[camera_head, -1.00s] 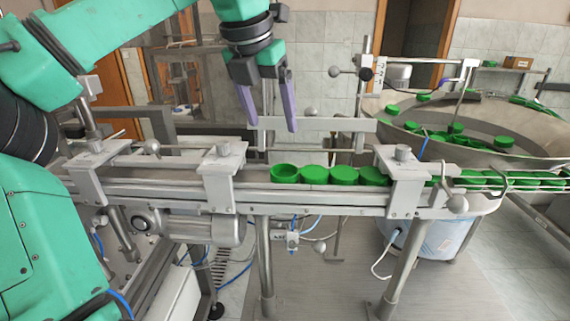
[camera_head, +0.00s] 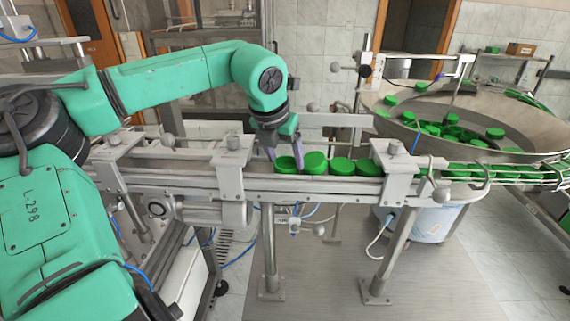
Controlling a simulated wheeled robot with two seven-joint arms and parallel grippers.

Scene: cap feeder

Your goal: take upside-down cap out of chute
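A row of green caps lies in the metal chute (camera_head: 262,186). The leftmost cap (camera_head: 285,163) sits at the row's left end, partly covered by my fingers; its open side showed upward a second ago. My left gripper (camera_head: 285,160) points down into the chute, with one purple finger on each side of this cap. The fingers are close to its sides, but I cannot tell whether they press on it. The neighbouring cap (camera_head: 315,162) sits slightly higher than the others, just right of the right finger. My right gripper is not in view.
Another bracket (camera_head: 229,166) stands left of the gripper. The round feeder bowl (camera_head: 530,140) with loose caps is at the right. The chute's left stretch is empty.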

